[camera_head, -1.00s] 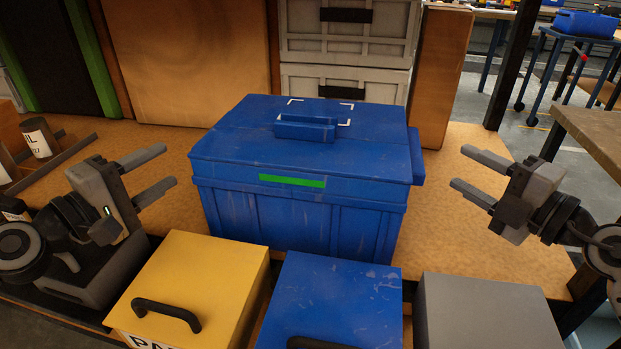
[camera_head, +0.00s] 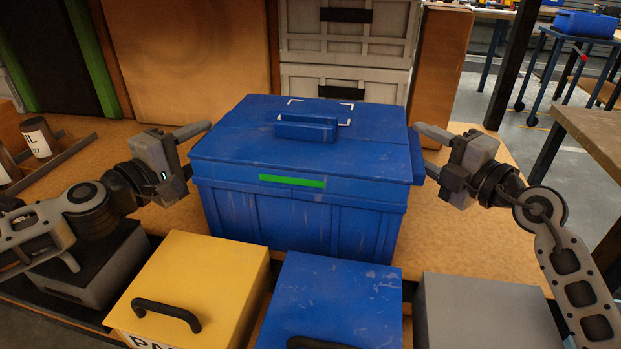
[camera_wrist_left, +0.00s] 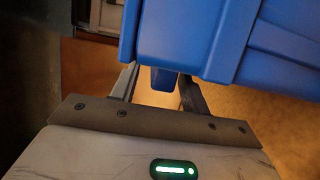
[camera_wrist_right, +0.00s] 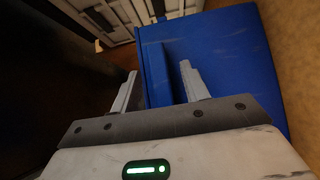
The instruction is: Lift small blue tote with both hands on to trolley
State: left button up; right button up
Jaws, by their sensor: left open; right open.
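A blue lidded tote (camera_head: 300,215) with a green label and a lid handle stands on the tan bench (camera_head: 465,240). My left gripper (camera_head: 196,150) is open at the tote's left side, near the rim. In the left wrist view its fingers (camera_wrist_left: 157,90) reach under the blue rim (camera_wrist_left: 190,35), with a blue tab between them. My right gripper (camera_head: 425,152) is open at the tote's right rim. Contact cannot be told.
A yellow box (camera_head: 200,275), a second blue box (camera_head: 335,290) and a grey box (camera_head: 485,315) line the front. Grey crates (camera_head: 345,60) stand behind. A blue trolley (camera_head: 570,40) bearing a blue tote (camera_head: 585,24) stands at the far right back.

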pick_arm(q)
grip_shut()
pick_arm(e)
grip_shut()
jog(key=shift+d, duration=0.1)
dwell(1.0)
